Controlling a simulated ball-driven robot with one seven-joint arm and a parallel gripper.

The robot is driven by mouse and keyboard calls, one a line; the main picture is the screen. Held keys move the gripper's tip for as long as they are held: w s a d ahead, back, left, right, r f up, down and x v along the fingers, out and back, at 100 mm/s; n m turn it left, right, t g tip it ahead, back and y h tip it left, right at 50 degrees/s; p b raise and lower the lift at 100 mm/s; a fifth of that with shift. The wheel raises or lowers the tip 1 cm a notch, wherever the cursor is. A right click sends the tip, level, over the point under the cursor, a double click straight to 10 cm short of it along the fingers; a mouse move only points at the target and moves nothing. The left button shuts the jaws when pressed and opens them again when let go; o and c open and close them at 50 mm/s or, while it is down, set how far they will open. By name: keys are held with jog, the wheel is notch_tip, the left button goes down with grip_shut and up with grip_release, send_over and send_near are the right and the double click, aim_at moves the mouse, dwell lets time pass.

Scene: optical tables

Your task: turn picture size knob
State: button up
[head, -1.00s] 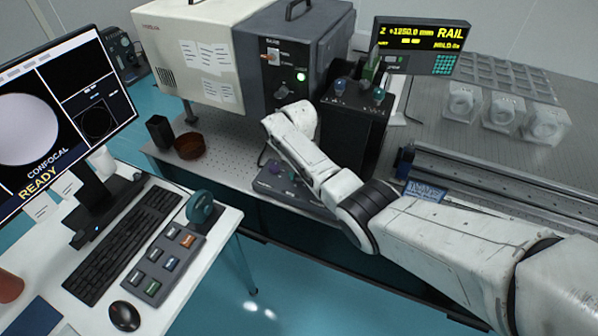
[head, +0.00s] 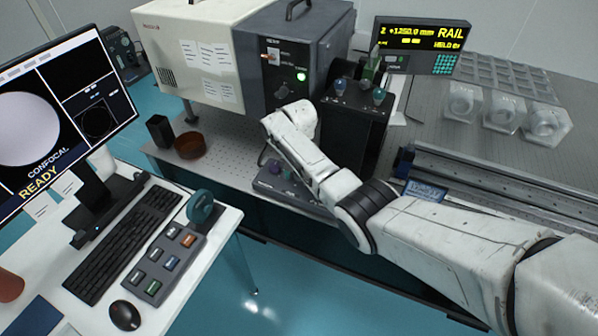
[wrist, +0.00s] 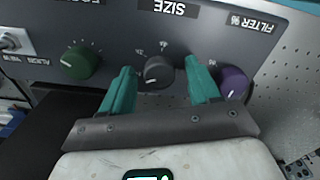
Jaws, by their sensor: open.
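The picture size knob (wrist: 158,72) is a round grey knob under the upside-down "SIZE" label (wrist: 168,7) in the wrist view. My gripper (wrist: 160,82) has two teal fingers, open, one on each side of the grey knob, with visible gaps between them and it. In the head view the control box (head: 283,181) lies on the perforated table under the end of my arm. My gripper and the grey knob are hidden there behind the arm.
In the wrist view a green knob (wrist: 80,62) sits left of the left finger, and a purple knob (wrist: 232,81) sits close beside the right finger. A brown dish (head: 190,146) and a black cup (head: 159,131) stand left of the box in the head view.

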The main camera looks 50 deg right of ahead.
notch_tip(320, 180, up, 11)
dwell(0.7)
jog(key=shift+f, duration=0.15)
jog(key=s+a+f+n+b, duration=0.2)
jog(key=s+a+f+n, duration=0.3)
jog(key=s+a+f, duration=0.9)
jog(key=s+a+r+n, duration=0.1)
jog(key=s+a+n, duration=0.1)
jog(key=s, duration=0.8)
jog(key=s+a+r+n+t, duration=0.1)
jog(key=s+a+n, duration=0.1)
jog(key=s, duration=0.9)
jog(key=shift+r, duration=0.3)
